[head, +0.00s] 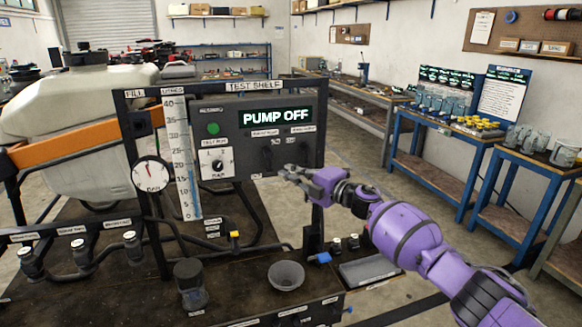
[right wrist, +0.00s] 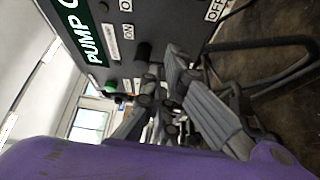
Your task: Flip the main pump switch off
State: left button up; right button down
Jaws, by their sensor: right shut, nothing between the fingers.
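The dark control panel (head: 262,145) stands upright on the test shelf, and its lit display (head: 277,117) reads "PUMP OFF". Two small labelled switches (head: 276,142) sit below the display; their labels are too small to read in the head view, so I cannot tell which is the main pump switch. In the right wrist view a dark, blunt switch lever (right wrist: 142,52) sticks out of the panel beside labels reading ON and OFF. My right gripper (head: 287,172) is shut and empty, just in front of the panel's lower right part, below the switches. I cannot tell whether it touches anything. My left gripper is out of view.
A rotary knob (head: 217,164) and a round green lamp (head: 213,129) are on the panel's left side. A pressure gauge (head: 151,174) hangs left of the scale tube. A grey funnel (head: 286,275) stands on the bench below. Blue-framed tables (head: 440,185) stand to the right.

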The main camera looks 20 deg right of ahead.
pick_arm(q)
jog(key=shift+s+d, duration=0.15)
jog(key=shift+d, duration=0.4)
pick_arm(e)
jog(key=d+v, duration=0.1)
jog(key=v, duration=0.7)
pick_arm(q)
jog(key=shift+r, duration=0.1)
pick_arm(e)
jog(key=shift+w+d+r, duration=0.1)
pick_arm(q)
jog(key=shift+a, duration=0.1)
